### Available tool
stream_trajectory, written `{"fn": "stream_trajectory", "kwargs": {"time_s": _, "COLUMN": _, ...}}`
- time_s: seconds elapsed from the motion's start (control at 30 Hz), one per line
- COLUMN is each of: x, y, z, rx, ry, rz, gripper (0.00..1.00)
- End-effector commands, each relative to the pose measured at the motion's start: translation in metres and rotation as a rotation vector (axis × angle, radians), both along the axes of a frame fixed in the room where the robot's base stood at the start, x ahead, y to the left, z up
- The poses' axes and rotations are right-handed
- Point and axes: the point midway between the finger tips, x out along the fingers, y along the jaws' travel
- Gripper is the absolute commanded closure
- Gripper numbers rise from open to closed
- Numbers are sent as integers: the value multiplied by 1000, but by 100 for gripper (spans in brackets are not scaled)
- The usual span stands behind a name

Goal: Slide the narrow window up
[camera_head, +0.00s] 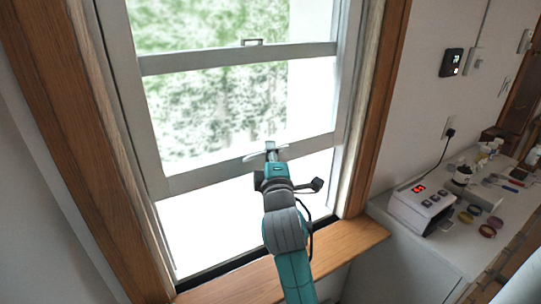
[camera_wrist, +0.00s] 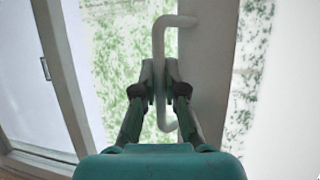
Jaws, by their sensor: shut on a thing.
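The narrow window has a grey-white frame and a lower sash whose bottom rail (camera_head: 205,178) stands well above the wooden sill, with a bright open gap under it. A white bar handle (camera_wrist: 158,45) is fixed to this rail, which also shows in the wrist view (camera_wrist: 203,65). My gripper (camera_head: 270,148) is at the middle of the rail, shut on the handle. In the wrist view my gripper's two fingers (camera_wrist: 160,72) sit on either side of the bar. In the head view my gripper hides most of the handle.
A second small handle (camera_head: 252,41) is on a higher rail (camera_head: 215,57). The wooden sill (camera_head: 345,243) juts out below. At right, a counter (camera_head: 425,245) holds a white device (camera_head: 421,205) with red digits and several small items. A brown wooden frame (camera_head: 386,90) borders the window.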

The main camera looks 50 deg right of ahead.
Motion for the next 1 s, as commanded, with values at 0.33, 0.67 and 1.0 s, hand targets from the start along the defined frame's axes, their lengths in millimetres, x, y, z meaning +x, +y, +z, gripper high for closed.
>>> {"fn": "stream_trajectory", "kwargs": {"time_s": 0.33, "x": 0, "y": 0, "z": 0, "rx": 0, "ry": -1, "rz": -1, "gripper": 64}}
{"fn": "stream_trajectory", "kwargs": {"time_s": 0.67, "x": -6, "y": 5, "z": -2, "rx": -1, "ry": 1, "rz": 0, "gripper": 64}}
{"fn": "stream_trajectory", "kwargs": {"time_s": 1.0, "x": -44, "y": 36, "z": -11, "rx": 0, "ry": 0, "rz": 2, "gripper": 64}}
